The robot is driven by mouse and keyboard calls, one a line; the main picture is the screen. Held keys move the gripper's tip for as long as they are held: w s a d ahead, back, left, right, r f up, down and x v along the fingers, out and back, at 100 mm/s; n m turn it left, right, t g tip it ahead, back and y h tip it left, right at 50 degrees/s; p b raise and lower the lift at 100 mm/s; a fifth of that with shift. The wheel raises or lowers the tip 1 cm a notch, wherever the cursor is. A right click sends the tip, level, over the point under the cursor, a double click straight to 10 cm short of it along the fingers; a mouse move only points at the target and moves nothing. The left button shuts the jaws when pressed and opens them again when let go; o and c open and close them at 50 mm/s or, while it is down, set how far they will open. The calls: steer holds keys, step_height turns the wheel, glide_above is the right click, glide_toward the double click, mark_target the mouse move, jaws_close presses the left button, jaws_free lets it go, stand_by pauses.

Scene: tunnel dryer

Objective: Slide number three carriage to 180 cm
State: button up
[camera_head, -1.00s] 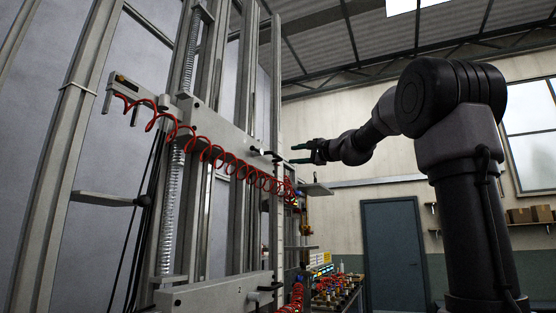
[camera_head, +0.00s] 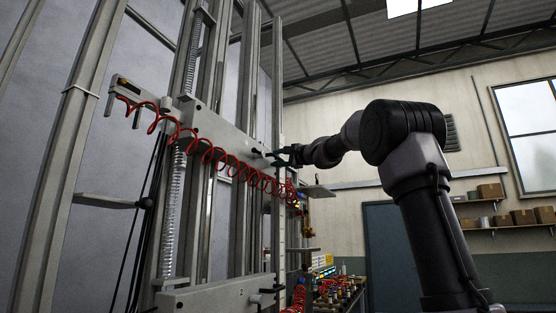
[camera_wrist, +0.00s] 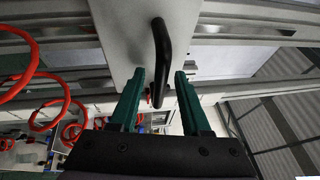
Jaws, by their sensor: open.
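The upper carriage (camera_head: 222,135) is a long grey metal plate across the upright rails, with a small black handle near its right end. Its number is not readable in this view. A lower carriage (camera_head: 215,295), marked 2, sits below it. My gripper (camera_head: 276,156) is open at the right end of the upper carriage, close to its handle. In the wrist view the black curved handle (camera_wrist: 162,52) stands on the grey plate (camera_wrist: 125,35). Its lower end lies between the tips of the two green fingers of my gripper (camera_wrist: 160,75), with gaps on both sides.
A red coiled hose (camera_head: 220,158) hangs in front of the upper carriage and also loops at left in the wrist view (camera_wrist: 35,55). A slim vertical post (camera_head: 279,215) stands by the carriages' right ends. A cluttered bench (camera_head: 338,292) stands below.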

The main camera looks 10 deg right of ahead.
jaws_close()
steer(key=shift+f, duration=0.1)
stand_by(1.2)
